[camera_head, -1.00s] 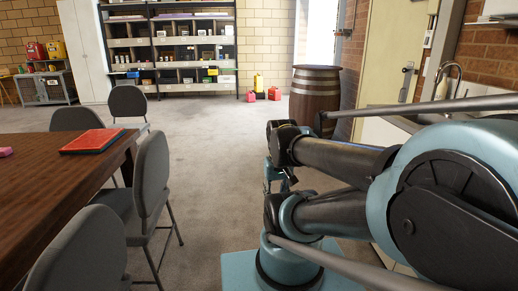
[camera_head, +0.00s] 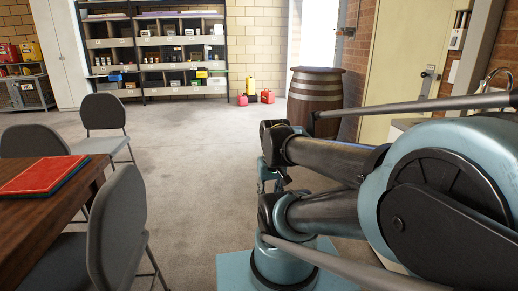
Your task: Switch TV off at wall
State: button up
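No TV shows in the head view, and I cannot make out a wall switch for one. My arm is folded across the right half of the view. My gripper (camera_head: 272,180) is partly visible below the arm's elbow, small and partly hidden by my own links. I cannot tell whether its fingers are open or shut. Nothing is seen in it.
A wooden table (camera_head: 40,213) with a red book (camera_head: 42,175) and grey chairs (camera_head: 103,115) stand at left. A barrel (camera_head: 315,97) stands by the right wall near a door (camera_head: 400,65). Shelves (camera_head: 158,50) line the back. Grey carpet is clear in the middle.

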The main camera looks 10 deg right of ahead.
aim_at(452, 43)
jog(key=i, duration=2.5)
jog(key=z, duration=2.7)
jog(key=i, duration=1)
jog(key=u, duration=0.05)
